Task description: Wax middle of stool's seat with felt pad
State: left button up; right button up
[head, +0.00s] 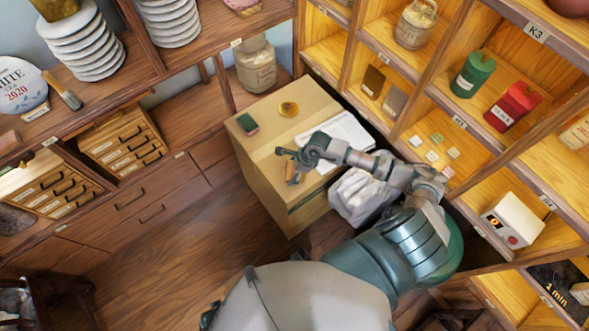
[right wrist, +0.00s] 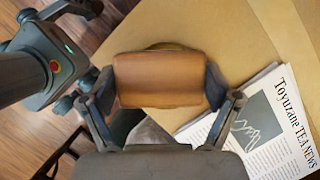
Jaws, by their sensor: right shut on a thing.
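My right gripper (head: 291,163) is over the near left part of a tan cabinet top (head: 262,145). In the right wrist view the gripper (right wrist: 160,82) is shut on a brown block (right wrist: 160,74), one finger on each side. I cannot tell whether this block is the felt pad. A round olive-brown edge (right wrist: 172,46) shows just behind it. A small dark green block (head: 247,123) and a round amber thing (head: 288,109) lie on the cabinet top. Dark furniture (head: 18,300) at the lower left may be the stool; its seat is unclear.
A newspaper (head: 350,128) lies on the cabinet top and also shows in the right wrist view (right wrist: 262,120). A crumpled white bag (head: 358,196) stands beside the cabinet. Shelves with canisters (head: 472,75) line the right. The wooden floor (head: 175,255) at left is clear.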

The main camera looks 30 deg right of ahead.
jog(key=shift+r, duration=0.3)
jog(key=shift+d+r+p, duration=0.15)
jog(key=shift+r+p, duration=0.2)
jog(key=shift+p, duration=0.05)
jog(key=shift+d+r+p, duration=0.8)
jog(key=shift+r, duration=0.15)
jog(key=shift+r+p, duration=0.3)
jog(key=shift+r, duration=0.1)
jog(key=shift+a+r+p, duration=0.25)
jog(key=shift+r+p, duration=0.15)
jog(key=shift+r, duration=0.2)
jog(key=shift+a+r+p, duration=0.25)
jog(key=shift+r+p, duration=0.1)
jog(key=shift+r, duration=0.25)
pick_arm(q)
jog(key=r, duration=0.2)
jog(key=w+r, duration=0.1)
jog(key=r, duration=0.2)
jog(key=shift+d+r, duration=0.15)
pick_arm(e)
jog(key=shift+a+r, duration=0.3)
